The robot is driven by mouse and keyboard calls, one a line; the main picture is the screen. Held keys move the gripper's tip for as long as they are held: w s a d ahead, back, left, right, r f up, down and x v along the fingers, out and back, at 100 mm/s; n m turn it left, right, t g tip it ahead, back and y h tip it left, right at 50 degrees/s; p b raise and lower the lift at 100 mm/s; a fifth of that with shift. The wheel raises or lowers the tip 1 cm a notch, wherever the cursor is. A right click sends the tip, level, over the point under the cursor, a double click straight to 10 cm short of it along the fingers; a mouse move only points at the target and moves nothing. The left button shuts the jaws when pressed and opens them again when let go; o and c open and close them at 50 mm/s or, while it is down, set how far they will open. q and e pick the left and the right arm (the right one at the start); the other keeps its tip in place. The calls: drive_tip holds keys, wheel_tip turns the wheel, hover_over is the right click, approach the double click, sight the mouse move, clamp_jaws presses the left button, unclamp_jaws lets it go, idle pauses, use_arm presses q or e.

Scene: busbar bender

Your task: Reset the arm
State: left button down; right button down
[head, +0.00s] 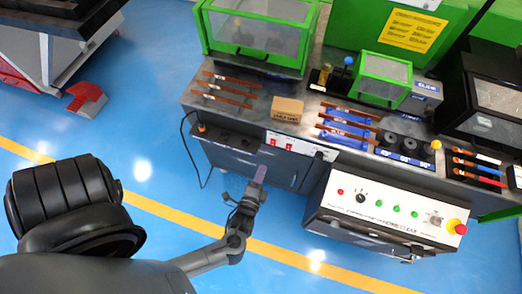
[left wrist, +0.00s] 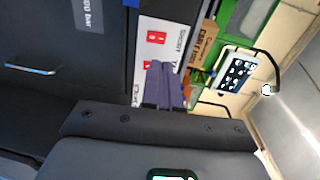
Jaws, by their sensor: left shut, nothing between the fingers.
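My left gripper (head: 260,174) is shut and empty. It hangs in front of the bench, near the dark cabinet front (head: 232,153) and below the panel with red switches (head: 290,144). In the left wrist view its purple-grey fingers (left wrist: 163,84) are together, with the white panel with red switches (left wrist: 157,40) behind them. I cannot tell whether the fingertips touch anything. My right gripper is in neither view.
The bench holds copper bars (head: 222,90), a cardboard box (head: 287,109) and green-framed guards (head: 383,79). A control box (head: 385,212) with buttons and a red emergency stop juts out at right. A black cable (head: 187,150) hangs at left.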

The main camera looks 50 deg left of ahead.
use_arm(q)
drive_tip(key=shift+w, duration=0.1)
drive_tip(key=w+d+r+n+g+h, duration=0.15)
drive_tip(key=w+r+h, duration=0.25)
drive_tip(key=r+h, duration=0.4)
drive_tip(key=s+d+r+n+g+h, duration=0.15)
drive_tip(key=s+d+n+g, duration=0.25)
drive_tip(key=s+n+g, duration=0.65)
wheel_tip(320, 180, up, 36)
drive_tip(key=s+m+t+p, duration=0.1)
drive_tip(key=m+p, duration=0.1)
drive_tip(key=p, duration=3.4)
drive_tip(key=shift+s+d+m+t, duration=0.15)
drive_tip(key=shift+s+m+t, duration=0.15)
drive_tip(key=shift+s+m, duration=0.1)
